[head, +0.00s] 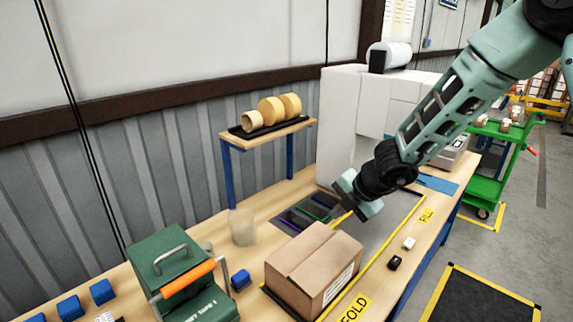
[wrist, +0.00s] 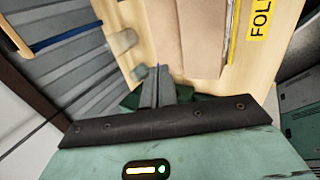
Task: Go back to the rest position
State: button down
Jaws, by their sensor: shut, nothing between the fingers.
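My gripper (head: 345,207) hangs from my green arm just above and behind the brown carton (head: 314,265), apart from it as far as the head view shows. In the wrist view my gripper (wrist: 158,90) shows its two fingers close together with nothing between them. The carton has its top flaps closed and a white label on one side. It also shows at the top of the wrist view (wrist: 190,35).
A green tape dispenser (head: 180,280) with an orange handle stands at the front left, near blue blocks (head: 102,291). Tape rolls sit on a raised shelf (head: 290,127). A white machine (head: 345,120) stands at the back. A green cart (head: 495,150) is at right.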

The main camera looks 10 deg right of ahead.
jog(key=s+a+r+n+g+y+b, duration=0.1)
jog(key=s+a+r+n+g+b, duration=0.1)
jog(key=s+a+n, duration=0.85)
jog(key=s+a+r+n+g+y+b, duration=0.1)
jog(key=s+a+r+n+b, duration=0.3)
jog(key=n, duration=1.2)
jog(key=s+d+f+n+g+h, duration=0.1)
jog(key=s+d+f+n+h, duration=0.1)
jog(key=s+n, duration=0.7)
jog(key=s+d+f+n+g+h, duration=0.1)
jog(key=s+d+n+h, duration=0.2)
jog(key=s+n, duration=0.6)
jog(key=n, duration=1)
jog(key=shift+s+d+f+b, duration=0.25)
jog(key=shift+d+f+b, duration=0.1)
jog(key=shift+d+f, duration=0.05)
